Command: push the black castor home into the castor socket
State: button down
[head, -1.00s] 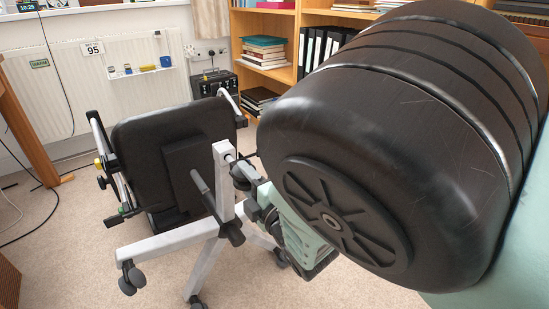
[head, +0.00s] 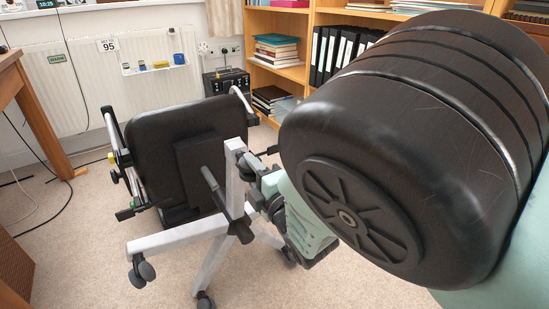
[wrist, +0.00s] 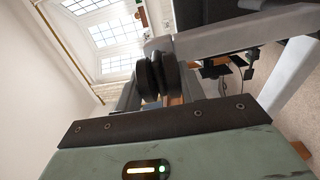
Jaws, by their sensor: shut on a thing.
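The black castor (wrist: 157,76), with twin wheels, is between the fingers of my gripper (wrist: 157,98) in the wrist view. My gripper is shut on it. The castor sits right by the end of a pale grey leg (wrist: 235,34) of the chair base. The castor socket and stem are hidden, so I cannot tell how deep the stem sits. In the head view my gripper (head: 262,186) is close beside the upright leg (head: 236,165) of the tipped office chair, and the held castor cannot be clearly made out.
The chair's black seat (head: 190,145) stands tilted up. Other castors, one at lower left (head: 143,271), are on its legs. A wooden desk (head: 45,125) is at left, a bookcase (head: 300,75) behind, a radiator (head: 85,85) at the wall. Carpet is clear in front.

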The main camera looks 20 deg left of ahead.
jog(key=shift+w+a, duration=0.15)
jog(key=c, duration=0.8)
grip_release()
jog(key=shift+o, duration=0.2)
jog(key=p+v, duration=0.4)
jog(key=v, duration=1.3)
jog(key=shift+s, duration=0.2)
